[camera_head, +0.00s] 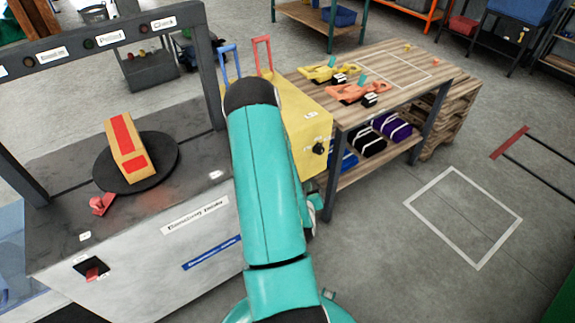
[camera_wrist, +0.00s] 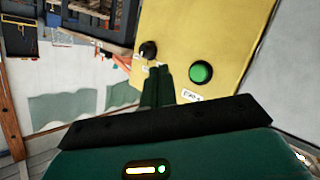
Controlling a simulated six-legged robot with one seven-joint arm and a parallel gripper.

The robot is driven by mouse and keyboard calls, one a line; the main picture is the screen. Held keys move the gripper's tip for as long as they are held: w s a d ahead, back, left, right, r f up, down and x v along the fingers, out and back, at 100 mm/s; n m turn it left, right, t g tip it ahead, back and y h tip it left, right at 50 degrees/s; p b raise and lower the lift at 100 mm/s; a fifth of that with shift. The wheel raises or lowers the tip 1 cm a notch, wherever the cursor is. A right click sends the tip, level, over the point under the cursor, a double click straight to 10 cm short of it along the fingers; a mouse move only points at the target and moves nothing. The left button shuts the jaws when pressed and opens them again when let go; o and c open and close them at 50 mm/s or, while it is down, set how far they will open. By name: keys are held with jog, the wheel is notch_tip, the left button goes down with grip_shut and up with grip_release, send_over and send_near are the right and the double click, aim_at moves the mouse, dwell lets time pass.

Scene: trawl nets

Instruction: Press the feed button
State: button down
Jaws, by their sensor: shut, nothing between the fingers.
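A round green button (camera_wrist: 201,72) with a black rim sits on the yellow box (camera_wrist: 222,35) in the wrist view. A small white label (camera_wrist: 190,96) lies beside it, too blurred to read surely. A black knob (camera_wrist: 148,50) is on the same box, left of the button. My gripper (camera_wrist: 158,70) is shut and empty. Its fingertips appear left of the green button, near the knob; I cannot tell how far off the surface they are. In the head view the yellow box (camera_head: 308,125) stands behind my teal arm, which hides my gripper and the green button.
A grey bench (camera_head: 70,165) stands at left with a black turntable (camera_head: 165,165) and an orange-and-red block (camera_head: 127,147) on it. A wooden table (camera_head: 400,75) with tools adjoins the yellow box at right. The floor at right, with a white outlined square (camera_head: 468,252), is clear.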

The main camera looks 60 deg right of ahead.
jog(key=shift+w, duration=0.1)
jog(key=w+d, duration=0.4)
jog(key=w, duration=0.3)
jog(key=shift+w, duration=0.4)
dwell(1.8)
jog(key=shift+w+d, duration=0.2)
jog(key=shift+w, duration=0.15)
jog(key=shift+w+d, duration=0.25)
jog(key=shift+w, duration=0.25)
dwell(0.7)
jog(key=shift+s, duration=0.1)
jog(key=shift+s+a, duration=0.45)
jog(key=shift+s, duration=0.3)
